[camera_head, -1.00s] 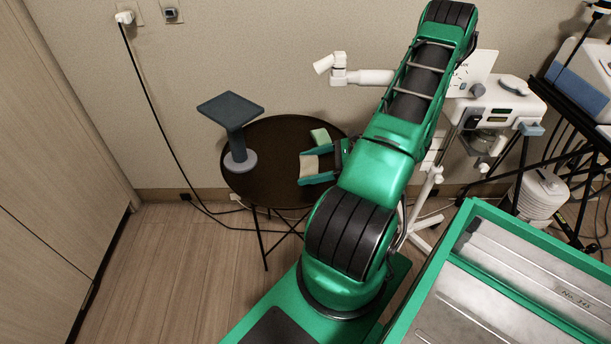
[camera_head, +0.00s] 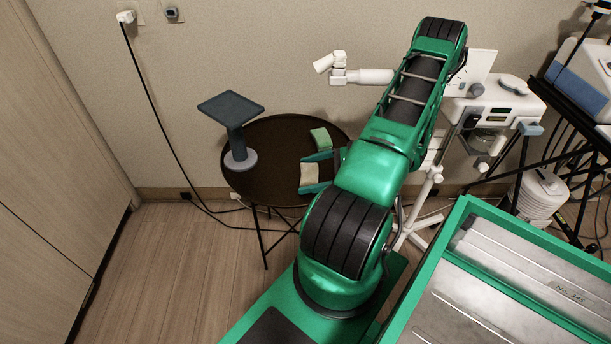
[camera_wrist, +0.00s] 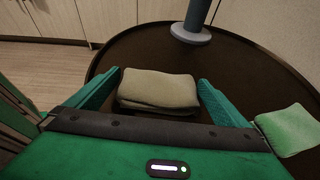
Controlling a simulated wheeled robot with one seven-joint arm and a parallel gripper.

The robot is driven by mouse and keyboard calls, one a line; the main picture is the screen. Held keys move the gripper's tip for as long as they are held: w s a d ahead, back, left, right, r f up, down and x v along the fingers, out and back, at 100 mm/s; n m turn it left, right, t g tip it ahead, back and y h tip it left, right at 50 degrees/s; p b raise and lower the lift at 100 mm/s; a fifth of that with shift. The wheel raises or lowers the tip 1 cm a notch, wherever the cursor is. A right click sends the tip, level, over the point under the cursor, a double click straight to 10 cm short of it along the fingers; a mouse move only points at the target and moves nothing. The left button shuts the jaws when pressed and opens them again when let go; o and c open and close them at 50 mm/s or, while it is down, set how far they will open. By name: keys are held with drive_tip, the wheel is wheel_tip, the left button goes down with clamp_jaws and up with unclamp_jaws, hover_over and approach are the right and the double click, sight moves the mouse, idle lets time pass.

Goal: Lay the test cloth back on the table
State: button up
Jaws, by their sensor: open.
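A folded beige cloth (camera_head: 309,173) is at the right front of the round dark table (camera_head: 262,178). In the wrist view the cloth (camera_wrist: 158,88) lies between the two green fingers of my gripper (camera_wrist: 159,78). The fingers are spread, with a small gap showing on each side of the cloth. In the head view my gripper (camera_head: 311,171) is low over the table's right part. The cloth appears to rest on the tabletop; its near edge is partly hidden by the gripper body.
A green folded cloth or sponge (camera_head: 321,138) lies on the table, right of my gripper in the wrist view. A grey stand with a flat top (camera_head: 235,125) stands at the table's left. A white device on a stand (camera_head: 490,105) is at right.

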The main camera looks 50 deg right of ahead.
drive_tip(key=v, duration=1.2)
drive_tip(key=shift+d, duration=0.1)
